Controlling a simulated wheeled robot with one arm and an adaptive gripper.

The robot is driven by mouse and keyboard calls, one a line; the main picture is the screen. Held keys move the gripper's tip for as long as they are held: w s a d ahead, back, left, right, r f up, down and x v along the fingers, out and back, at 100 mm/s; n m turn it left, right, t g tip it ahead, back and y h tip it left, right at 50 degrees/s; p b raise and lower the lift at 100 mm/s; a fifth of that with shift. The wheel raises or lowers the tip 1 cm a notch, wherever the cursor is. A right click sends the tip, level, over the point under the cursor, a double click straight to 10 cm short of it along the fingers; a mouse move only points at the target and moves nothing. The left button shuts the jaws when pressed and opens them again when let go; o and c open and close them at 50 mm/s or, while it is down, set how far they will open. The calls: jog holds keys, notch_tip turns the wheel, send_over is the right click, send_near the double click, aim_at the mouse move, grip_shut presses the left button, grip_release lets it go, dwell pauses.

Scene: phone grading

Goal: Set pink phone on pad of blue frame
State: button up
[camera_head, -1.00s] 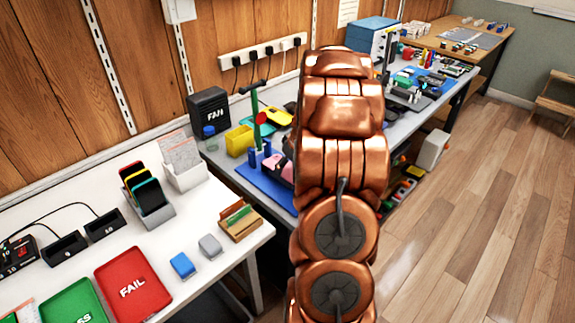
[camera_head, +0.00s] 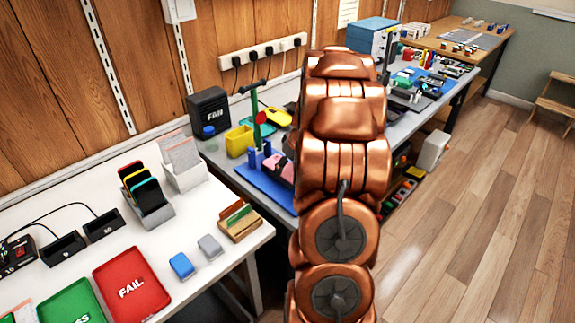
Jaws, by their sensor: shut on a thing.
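A small pink thing (camera_head: 271,162), which may be the pink phone, shows just left of my copper arm, over the blue mat on the grey bench. It is partly hidden, so I cannot tell whether it is held or resting. Short blue posts (camera_head: 254,160) stand beside it, with a green upright (camera_head: 256,118) and a red knob (camera_head: 261,117); these may belong to the blue frame. Its pad cannot be made out. My arm fills the middle of the view and hides the bench behind it. I cannot make out my gripper's fingers.
A blue mat (camera_head: 266,188) lies on the grey bench. A yellow bin (camera_head: 239,141) and a black box (camera_head: 208,112) stand to its left. The white table in front holds a red FAIL tray (camera_head: 131,284), a green tray (camera_head: 70,303) and a phone rack (camera_head: 151,205).

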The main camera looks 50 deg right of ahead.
jog(key=shift+f+b, duration=0.4)
jog(key=shift+b, duration=0.45)
dwell(0.8)
dwell(0.3)
jog(key=o, duration=1.9)
jog(key=shift+r, duration=0.75)
jog(key=shift+r+p, duration=0.3)
jog(key=shift+r, duration=3.1)
